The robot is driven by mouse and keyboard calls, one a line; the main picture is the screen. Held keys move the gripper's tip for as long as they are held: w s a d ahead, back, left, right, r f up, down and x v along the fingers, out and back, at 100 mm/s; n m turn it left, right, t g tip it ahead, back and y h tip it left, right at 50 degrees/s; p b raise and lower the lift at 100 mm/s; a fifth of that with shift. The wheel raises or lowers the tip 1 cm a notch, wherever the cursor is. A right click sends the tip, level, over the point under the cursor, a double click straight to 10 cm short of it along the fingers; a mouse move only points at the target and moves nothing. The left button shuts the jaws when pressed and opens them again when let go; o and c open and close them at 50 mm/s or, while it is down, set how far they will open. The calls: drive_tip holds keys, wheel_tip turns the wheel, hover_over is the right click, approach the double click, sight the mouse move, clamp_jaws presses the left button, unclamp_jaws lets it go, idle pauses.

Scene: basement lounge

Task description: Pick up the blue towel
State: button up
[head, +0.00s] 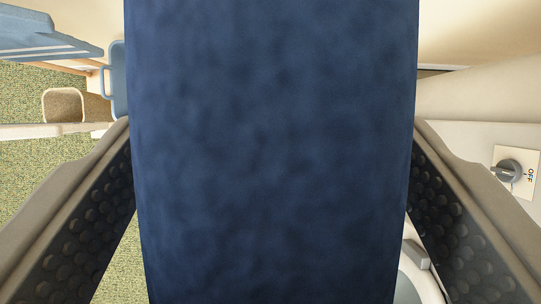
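A dark blue, mottled, soft-looking thing, which looks like the blue towel (272,150), fills the middle of the head view from top to bottom. My gripper (272,125) has one dark, studded pad on each side of it. Both fingers are wide apart, and their inner edges meet the sides of the towel, so it looks held between them. The towel's top and bottom ends run out of the picture. It hides everything behind it.
At the upper left is a lighter blue thing with white stripes (40,40) by a wooden edge. Below it are a beige open container (63,105) and green carpet (40,165). A blue-grey handled item (117,80) is beside the towel. At right is a pale panel with an OFF knob (507,171).

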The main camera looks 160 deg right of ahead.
drive_tip(key=shift+f, duration=0.15)
drive_tip(key=c, duration=1.2)
drive_tip(key=shift+o, duration=0.2)
